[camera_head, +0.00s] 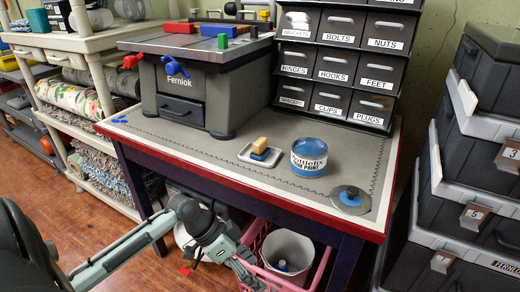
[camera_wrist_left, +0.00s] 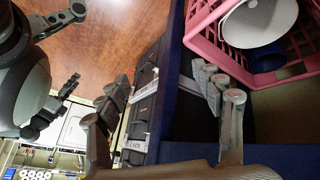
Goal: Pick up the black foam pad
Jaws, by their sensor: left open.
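A round dark grey pad (camera_head: 350,197) with a small hub lies flat on the workbench (camera_head: 225,160), near its front right corner. It is the closest match to the black foam pad, though I cannot tell its material. My left gripper (camera_head: 246,270) is below the tabletop, in front of the bench and beside the pink crate (camera_head: 315,262). It is well apart from the pad, to its lower left. In the left wrist view, my left gripper (camera_wrist_left: 165,118) has its fingers spread and nothing between them. The pad is not visible there.
A blue-and-white paint can (camera_head: 309,157) and a white dish (camera_head: 260,155) with a small block stand left of the pad. Behind are drawers (camera_head: 335,65) and a Ferniok cabinet (camera_head: 190,90). Stacked crates (camera_head: 470,190) stand right. The bench edge lies between gripper and pad.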

